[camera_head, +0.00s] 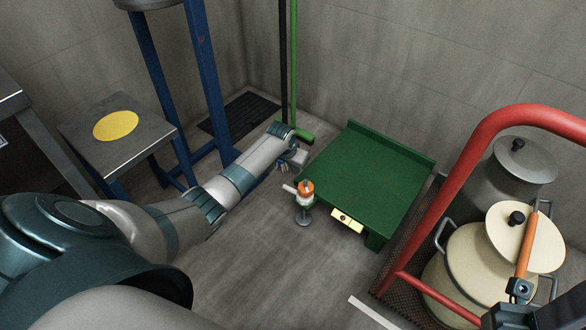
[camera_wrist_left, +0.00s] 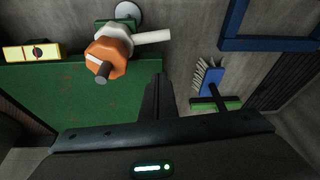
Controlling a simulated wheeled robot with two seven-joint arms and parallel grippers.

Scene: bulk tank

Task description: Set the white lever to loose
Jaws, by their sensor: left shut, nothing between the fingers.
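The white lever (camera_head: 289,188) sticks out to the left from a small fitting with an orange knob (camera_head: 306,188) at the front left corner of a green table (camera_head: 365,180). In the left wrist view the white lever (camera_wrist_left: 153,37) points right from beside the orange knob (camera_wrist_left: 106,58). My left gripper (camera_head: 300,158) is just behind the lever, over the table's left side. Its fingers (camera_wrist_left: 158,90) are shut, empty and apart from the lever. Any marking for loose is not legible.
A yellow plate with a dark dial (camera_head: 347,220) sits on the table's front edge. A red rail (camera_head: 445,205) and cream pots (camera_head: 470,270) stand at the right. A blue brush (camera_wrist_left: 211,80) shows in the wrist view. Floor in front of the table is clear.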

